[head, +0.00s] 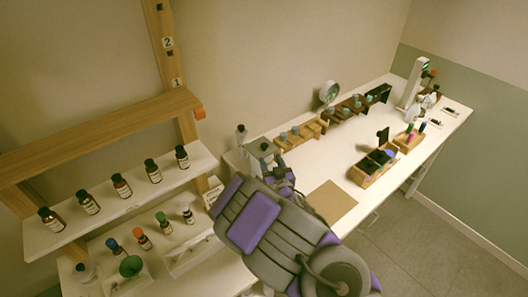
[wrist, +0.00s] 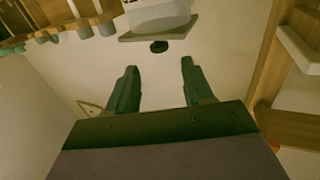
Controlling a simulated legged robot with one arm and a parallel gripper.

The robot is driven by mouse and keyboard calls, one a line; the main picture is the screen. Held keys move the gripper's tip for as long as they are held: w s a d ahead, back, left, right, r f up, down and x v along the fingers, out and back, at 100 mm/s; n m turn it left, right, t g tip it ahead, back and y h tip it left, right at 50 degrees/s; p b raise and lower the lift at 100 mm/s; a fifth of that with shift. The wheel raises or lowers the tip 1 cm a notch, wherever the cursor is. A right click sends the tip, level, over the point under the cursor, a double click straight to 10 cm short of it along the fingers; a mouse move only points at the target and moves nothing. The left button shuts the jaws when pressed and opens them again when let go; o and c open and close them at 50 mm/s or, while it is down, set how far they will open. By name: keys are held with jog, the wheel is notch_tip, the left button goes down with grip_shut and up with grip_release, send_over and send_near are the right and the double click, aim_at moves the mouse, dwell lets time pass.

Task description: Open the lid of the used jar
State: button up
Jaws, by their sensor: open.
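My gripper (wrist: 159,66) is open and empty, with its two dark fingers well apart in the wrist view. Just past the fingertips, in line with the gap, is a pale container (wrist: 157,16) that looks like the used jar. It appears upside down in that view, with a flat grey lid (wrist: 135,37) on it and a small black knob (wrist: 158,46) on the lid. The lid looks closed. The fingers do not touch the knob.
Brown bottles (head: 122,186) stand on the white shelf at the left. A wooden rack (head: 300,134) stands on the white table (head: 335,160) behind my arm. A brown board (head: 331,202) lies to its right. A divided wooden box (head: 373,166) stands further right. Free tabletop lies between.

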aim_at(265, 147)
jog(key=b, duration=0.3)
jog(key=shift+w+f, duration=0.1)
jog(key=shift+w, duration=0.25)
jog(key=w, duration=0.2)
jog(key=w+a, duration=0.1)
jog(key=w, duration=0.3)
jog(key=shift+a+r, duration=0.15)
jog(key=shift+r, duration=0.1)
jog(key=shift+w+a+b, duration=0.2)
jog(key=shift+w+b, duration=0.2)
jog(key=shift+w, duration=0.85)
jog(key=shift+c, duration=0.2)
grip_shut()
